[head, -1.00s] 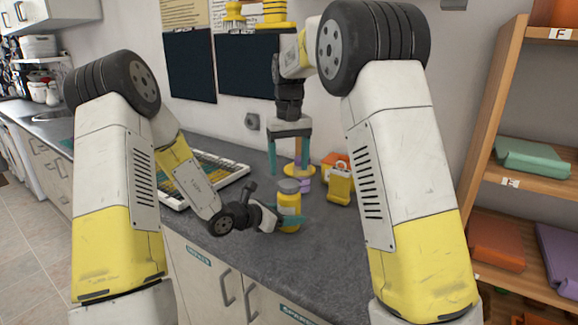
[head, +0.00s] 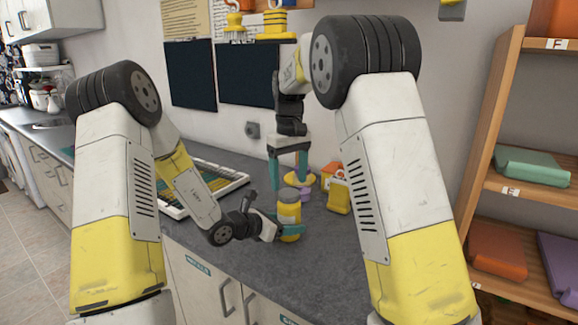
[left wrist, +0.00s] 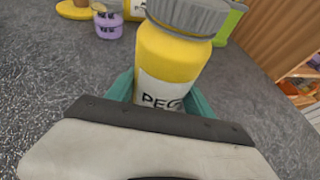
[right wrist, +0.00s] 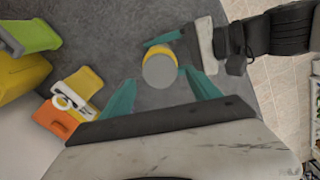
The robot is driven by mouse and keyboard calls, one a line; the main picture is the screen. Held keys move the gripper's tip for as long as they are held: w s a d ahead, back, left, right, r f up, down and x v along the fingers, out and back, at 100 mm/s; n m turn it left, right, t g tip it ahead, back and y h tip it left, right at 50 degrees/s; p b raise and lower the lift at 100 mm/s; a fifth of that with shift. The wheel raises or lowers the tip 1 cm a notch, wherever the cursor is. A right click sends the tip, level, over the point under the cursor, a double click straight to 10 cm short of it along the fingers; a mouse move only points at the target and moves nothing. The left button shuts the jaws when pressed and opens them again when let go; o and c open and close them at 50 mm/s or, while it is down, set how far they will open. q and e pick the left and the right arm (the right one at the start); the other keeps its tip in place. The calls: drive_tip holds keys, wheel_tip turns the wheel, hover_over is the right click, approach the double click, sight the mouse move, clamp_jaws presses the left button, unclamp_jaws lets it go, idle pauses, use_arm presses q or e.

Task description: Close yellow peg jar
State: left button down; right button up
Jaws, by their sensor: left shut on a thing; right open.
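The yellow peg jar (head: 289,219) stands upright on the dark counter, with a grey lid (head: 289,195) on its top. The left wrist view shows the yellow jar (left wrist: 170,62) with a "PEG" label and the ribbed grey lid (left wrist: 188,14); whether the lid is fully tight I cannot tell. My left gripper (head: 290,230) is shut around the jar's lower body. My right gripper (head: 289,181) points down, open and empty, above and near the lid. In the right wrist view the round lid (right wrist: 160,71) lies beyond and between the open fingertips.
A lavender cup (left wrist: 108,25) and a yellow round base (left wrist: 74,9) stand behind the jar. A yellow bag-shaped container (head: 338,196) and an orange one (right wrist: 58,121) are to the right. A tray (head: 222,183) lies at left. Shelves (head: 530,195) stand at far right.

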sight(289, 192)
drive_tip(key=shift+f, duration=1.75)
drive_tip(key=c, duration=1.5)
drive_tip(key=o, duration=1.7)
drive_tip(key=shift+c, duration=0.2)
wheel_tip(289, 192, up, 8)
drive_tip(key=shift+f, duration=0.2)
use_arm(q)
drive_tip(key=shift+c, duration=1.5)
unclamp_jaws()
